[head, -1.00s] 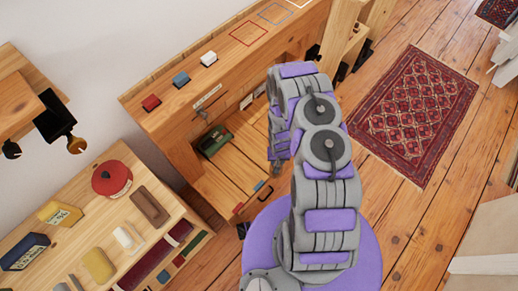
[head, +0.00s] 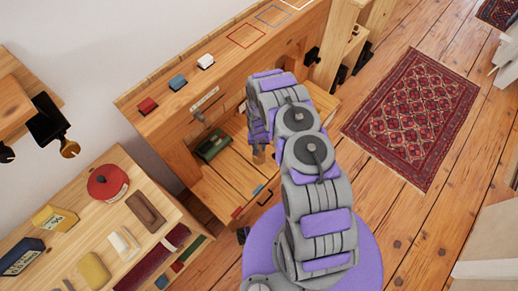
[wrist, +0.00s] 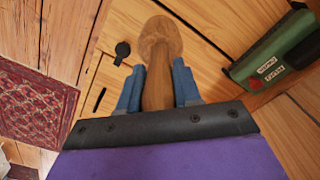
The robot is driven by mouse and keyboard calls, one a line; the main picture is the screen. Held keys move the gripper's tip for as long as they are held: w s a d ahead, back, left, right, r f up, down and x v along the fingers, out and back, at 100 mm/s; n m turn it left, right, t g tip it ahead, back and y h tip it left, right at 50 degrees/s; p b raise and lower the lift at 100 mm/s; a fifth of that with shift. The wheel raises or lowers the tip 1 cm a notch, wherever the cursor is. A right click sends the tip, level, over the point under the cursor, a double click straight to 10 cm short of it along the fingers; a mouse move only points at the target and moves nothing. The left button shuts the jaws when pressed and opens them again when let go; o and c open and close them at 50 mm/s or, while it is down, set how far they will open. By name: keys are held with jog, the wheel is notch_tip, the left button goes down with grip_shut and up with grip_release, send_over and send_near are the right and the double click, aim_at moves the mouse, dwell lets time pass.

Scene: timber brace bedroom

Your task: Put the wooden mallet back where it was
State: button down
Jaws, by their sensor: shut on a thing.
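The wooden mallet (wrist: 160,45) shows in the wrist view, its rounded head pointing away from me and its handle between the two blue fingers. My gripper (wrist: 158,88) is shut on the handle. In the head view my arm reaches to the wooden cabinet (head: 180,140), and the gripper end (head: 258,148) is mostly hidden behind my arm links. The mallet is over or in front of wooden boards of the cabinet; I cannot tell whether it touches them.
A green box with white labels (wrist: 275,50) lies right of the mallet; it also shows inside the cabinet (head: 212,145). Red, blue and white blocks (head: 178,81) sit on the cabinet top beside coloured outlines. A table (head: 150,195) with several items stands left. A red rug (head: 412,115) lies right.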

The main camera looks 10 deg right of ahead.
jog(key=shift+a+f+b, duration=0.15)
jog(key=shift+f+b, duration=0.05)
jog(key=shift+f, duration=0.55)
jog(key=shift+a+f+b, duration=0.1)
jog(key=shift+f+b, duration=0.1)
jog(key=shift+f, duration=0.6)
jog(key=c, duration=0.8)
grip_release()
jog(key=shift+d, duration=0.1)
